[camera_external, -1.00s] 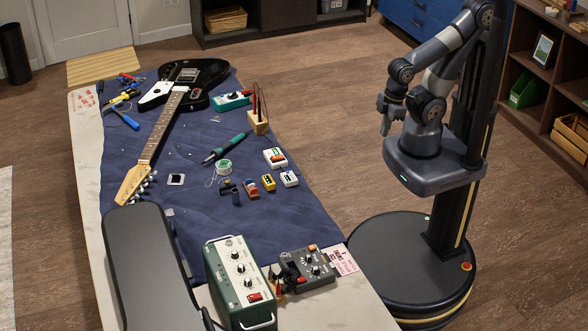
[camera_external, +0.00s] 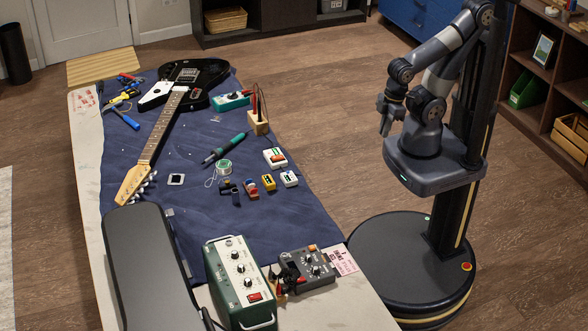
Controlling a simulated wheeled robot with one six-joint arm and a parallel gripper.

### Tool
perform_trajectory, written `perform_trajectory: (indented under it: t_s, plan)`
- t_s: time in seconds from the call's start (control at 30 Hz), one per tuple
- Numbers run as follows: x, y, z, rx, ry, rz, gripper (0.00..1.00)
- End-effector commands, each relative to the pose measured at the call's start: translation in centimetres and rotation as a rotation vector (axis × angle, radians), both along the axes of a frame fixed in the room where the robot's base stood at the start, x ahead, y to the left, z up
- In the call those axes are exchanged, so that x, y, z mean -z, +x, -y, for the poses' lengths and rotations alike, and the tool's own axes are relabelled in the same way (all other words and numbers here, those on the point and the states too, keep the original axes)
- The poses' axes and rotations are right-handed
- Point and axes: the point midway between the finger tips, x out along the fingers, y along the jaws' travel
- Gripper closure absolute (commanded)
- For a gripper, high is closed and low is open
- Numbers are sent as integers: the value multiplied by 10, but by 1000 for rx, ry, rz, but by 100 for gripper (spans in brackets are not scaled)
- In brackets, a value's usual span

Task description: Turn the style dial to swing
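A grey box with several knobs (camera_external: 308,268) stands at the near right end of the bench. A green box with several white-ringed knobs and a red switch (camera_external: 240,285) stands to its left. The labels are too small to read, so I cannot tell which knob is the style dial or where it points. A pink-and-white card (camera_external: 342,261) with unclear print lies beside the grey box. My gripper (camera_external: 384,128) hangs in the air right of the bench, pointing down, well apart from both boxes. Its fingers are too small to show whether they are open or shut.
A black guitar (camera_external: 190,82) lies on the blue mat (camera_external: 180,222). A wooden block with upright probes (camera_external: 258,122), a teal meter (camera_external: 231,100), a soldering iron (camera_external: 226,148) and several small coloured boxes lie nearby. A long dark case (camera_external: 145,255) fills the near left.

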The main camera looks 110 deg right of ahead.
Motion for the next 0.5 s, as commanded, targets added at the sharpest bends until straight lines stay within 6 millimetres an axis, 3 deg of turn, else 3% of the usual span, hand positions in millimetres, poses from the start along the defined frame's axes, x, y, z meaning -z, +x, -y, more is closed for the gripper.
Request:
perform_trajectory:
  t_s: [0.17, 0.33, 0.5]
  plan:
    - [3, 36, 5, -29, -46, 73, 77]
    - [7, 106, 6, -100, -103, 226, 63]
    - [14, 174, -9, -204, -121, 388, 62]
